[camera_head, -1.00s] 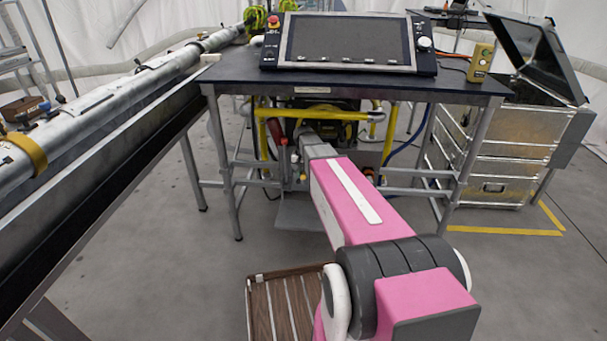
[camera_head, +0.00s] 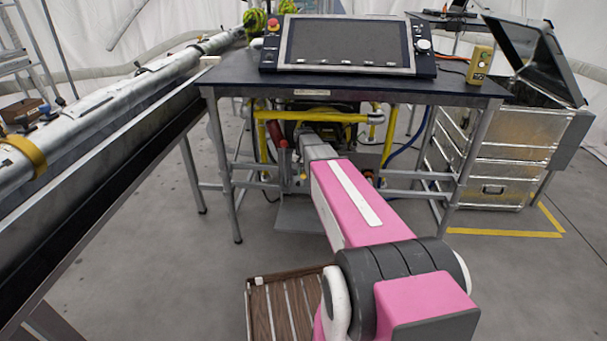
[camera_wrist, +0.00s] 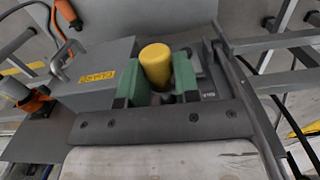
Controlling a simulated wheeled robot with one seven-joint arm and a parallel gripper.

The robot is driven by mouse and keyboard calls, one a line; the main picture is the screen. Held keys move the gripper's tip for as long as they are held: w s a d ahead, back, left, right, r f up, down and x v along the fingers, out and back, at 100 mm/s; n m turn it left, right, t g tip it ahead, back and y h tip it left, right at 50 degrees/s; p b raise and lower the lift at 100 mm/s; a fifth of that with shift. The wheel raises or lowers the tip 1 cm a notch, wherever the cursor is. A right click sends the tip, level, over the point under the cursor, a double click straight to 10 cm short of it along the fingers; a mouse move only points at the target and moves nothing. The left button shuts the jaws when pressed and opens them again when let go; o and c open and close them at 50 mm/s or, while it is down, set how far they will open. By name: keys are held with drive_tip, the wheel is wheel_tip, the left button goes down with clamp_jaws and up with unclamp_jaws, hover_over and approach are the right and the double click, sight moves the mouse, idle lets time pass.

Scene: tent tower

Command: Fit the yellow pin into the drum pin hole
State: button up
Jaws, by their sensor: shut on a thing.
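The yellow pin (camera_wrist: 155,65) shows in the wrist view as a short cylinder with a rounded top, between the two green finger pads. My gripper (camera_wrist: 156,86) is shut on it. In the head view my gripper (camera_head: 318,150) is under the dark table, in front of a machine with a yellow tube frame (camera_head: 335,116). The pin cannot be made out there. I cannot pick out the drum pin hole in either view. The pin's lower end is hidden, so I cannot tell whether it sits in anything.
The table (camera_head: 225,75) stands above my gripper, with legs on both sides. A red-handled part (camera_head: 282,143) stands close left of my gripper. The wrist view shows a grey box with a yellow label (camera_wrist: 97,79) and an orange part (camera_wrist: 36,101). Metal cases (camera_head: 500,160) stand right.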

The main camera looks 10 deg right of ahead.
drive_tip(key=shift+w+d, duration=0.25)
drive_tip(key=shift+w, duration=0.45)
drive_tip(key=shift+w+d, duration=0.2)
drive_tip(key=shift+w, duration=0.5)
drive_tip(key=o, duration=1)
